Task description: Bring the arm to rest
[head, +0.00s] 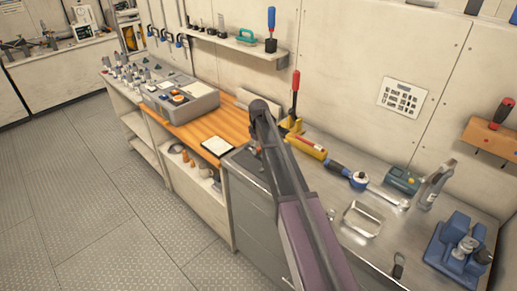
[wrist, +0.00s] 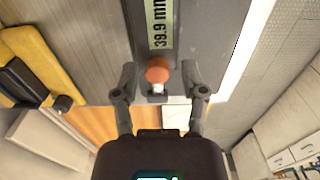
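My gripper (wrist: 158,80) shows in the wrist view with its two dark fingers spread apart. An orange round knob (wrist: 157,70) on a dark grey device shows between the fingers, with space on both sides of it. The device has a display (wrist: 160,24) reading 39.9 mm. I cannot tell how far the fingertips are from the knob. In the head view my arm (head: 290,190) reaches over the metal worktop (head: 325,190), and the gripper is mostly hidden behind it.
A yellow tool (wrist: 38,62) lies left in the wrist view. A grey box (head: 182,102) stands on the wooden bench. The floor (head: 90,190) is clear.

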